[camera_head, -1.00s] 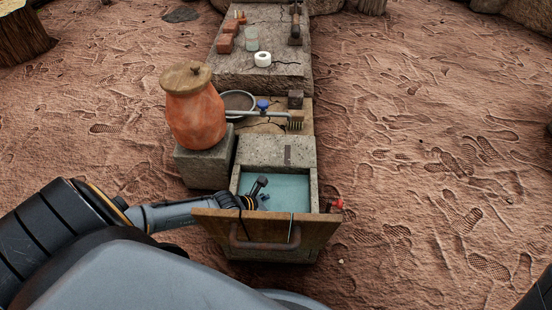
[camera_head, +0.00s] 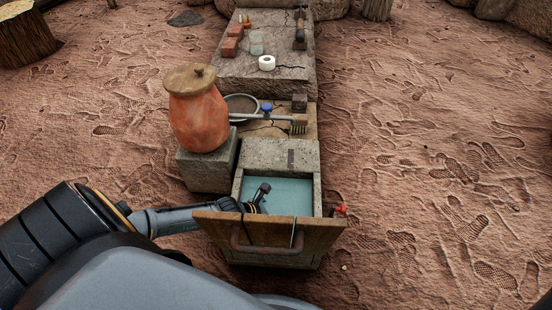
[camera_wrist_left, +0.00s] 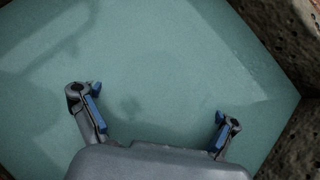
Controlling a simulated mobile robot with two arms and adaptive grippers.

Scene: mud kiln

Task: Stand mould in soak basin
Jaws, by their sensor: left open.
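The soak basin (camera_head: 317,195) is a grey stone trough holding still blue-green water (camera_head: 290,192). My left gripper (camera_head: 261,194) reaches over the basin's left front side, partly hidden behind a wooden front board (camera_head: 205,218). In the left wrist view its two blue-padded fingers (camera_wrist_left: 158,108) are spread apart above the water, with nothing between them. Faint dark shadows lie on the water there. I cannot pick out the mould for certain in either view. My right gripper is not in view.
The wooden board with a bar handle (camera_head: 268,249) closes the basin's front. A red tap (camera_head: 341,209) sits at its right. An orange lidded jar (camera_head: 198,122) stands on a block to the left. Bricks (camera_head: 230,46) lie farther back.

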